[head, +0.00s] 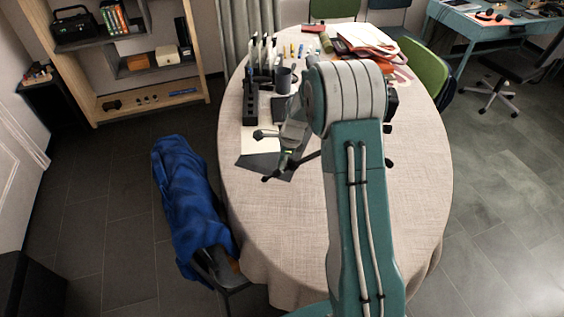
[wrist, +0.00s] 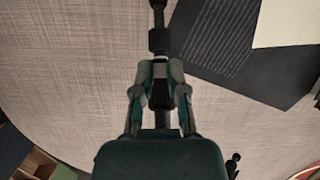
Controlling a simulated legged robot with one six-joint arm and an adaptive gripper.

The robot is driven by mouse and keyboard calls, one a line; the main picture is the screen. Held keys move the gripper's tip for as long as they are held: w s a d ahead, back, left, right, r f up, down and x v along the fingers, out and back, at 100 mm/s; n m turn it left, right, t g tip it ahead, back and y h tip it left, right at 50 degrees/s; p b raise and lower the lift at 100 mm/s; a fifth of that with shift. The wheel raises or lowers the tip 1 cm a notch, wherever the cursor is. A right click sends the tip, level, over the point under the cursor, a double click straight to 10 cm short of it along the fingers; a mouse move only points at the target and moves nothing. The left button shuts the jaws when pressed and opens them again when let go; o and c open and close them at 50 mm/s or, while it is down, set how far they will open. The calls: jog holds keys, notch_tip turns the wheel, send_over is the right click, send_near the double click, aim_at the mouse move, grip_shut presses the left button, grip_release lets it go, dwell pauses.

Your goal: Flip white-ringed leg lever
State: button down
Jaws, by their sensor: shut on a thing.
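In the wrist view my gripper (wrist: 160,70) is shut on a black part of a tripod leg (wrist: 157,18). A finger lies on each side of it, and the leg runs on past the fingertips to the top edge, with a thicker collar just beyond them. In the head view the tripod's dark legs (head: 307,158) with black feet spread low over the table, partly behind my arm. There the gripper's grip is too small to tell.
The oval table (head: 400,235) has a pale cloth and is clear at the front. A dark mat (head: 262,162) and a white sheet (head: 258,141) lie by the tripod. A cup (head: 283,78), black holder (head: 251,103) and bags (head: 365,42) stand farther back. A chair with blue cloth (head: 185,200) is left.

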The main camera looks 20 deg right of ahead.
jog(key=shift+d+r+t+y, duration=0.1)
jog(key=shift+r+t+y, duration=0.1)
jog(key=shift+y, duration=0.65)
jog(key=shift+d+r+t+y, duration=0.1)
jog(key=shift+r+t+y, duration=0.1)
jog(key=shift+y, duration=0.65)
jog(key=c, duration=0.7)
grip_release()
jog(key=shift+o, duration=0.2)
notch_tip(320, 180, up, 10)
